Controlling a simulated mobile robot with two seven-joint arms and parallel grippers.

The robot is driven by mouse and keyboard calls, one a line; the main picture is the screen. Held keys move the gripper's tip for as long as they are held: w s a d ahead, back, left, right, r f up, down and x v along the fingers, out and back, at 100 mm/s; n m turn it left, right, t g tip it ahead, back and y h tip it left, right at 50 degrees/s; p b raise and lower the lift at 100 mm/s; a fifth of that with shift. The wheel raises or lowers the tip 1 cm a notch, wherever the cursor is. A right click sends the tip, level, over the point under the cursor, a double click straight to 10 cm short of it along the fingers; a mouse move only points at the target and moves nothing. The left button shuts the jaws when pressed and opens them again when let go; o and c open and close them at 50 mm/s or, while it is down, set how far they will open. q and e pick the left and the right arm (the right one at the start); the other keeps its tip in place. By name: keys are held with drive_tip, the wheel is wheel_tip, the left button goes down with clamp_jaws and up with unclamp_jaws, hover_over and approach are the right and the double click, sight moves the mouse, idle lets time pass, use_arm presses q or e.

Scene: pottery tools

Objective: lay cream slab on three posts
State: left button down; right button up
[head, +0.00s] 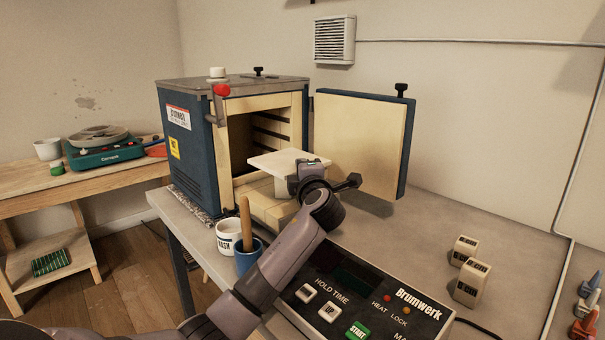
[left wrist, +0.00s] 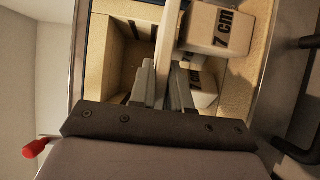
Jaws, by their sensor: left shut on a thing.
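The cream slab (head: 287,161) is a flat pale plate at the mouth of the open kiln, roughly level. My left gripper (head: 308,170) is shut on its near edge. In the left wrist view the slab (left wrist: 166,50) shows edge-on between the fingers of my left gripper (left wrist: 165,80). One cream post marked 7 cm (left wrist: 218,28) is beside the slab there; another post (left wrist: 204,82) is partly hidden behind the fingers. In the head view a post (head: 283,187) shows below the slab. I cannot tell whether the slab touches any post. My right gripper is not in view.
The blue kiln (head: 188,150) has its door (head: 360,145) swung open to the right. Two cream blocks (head: 465,248) (head: 471,283) stand on the grey table. A white cup (head: 229,236), a blue cup (head: 248,262) and the control panel (head: 365,300) are near my arm.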

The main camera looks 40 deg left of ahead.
use_arm(q)
drive_tip(key=shift+f, duration=0.35)
drive_tip(key=shift+f, duration=0.1)
drive_tip(key=c, duration=1.4)
unclamp_jaws()
drive_tip(key=shift+f+b, duration=0.15)
drive_tip(key=shift+b, duration=0.15)
drive_tip(key=o, duration=0.3)
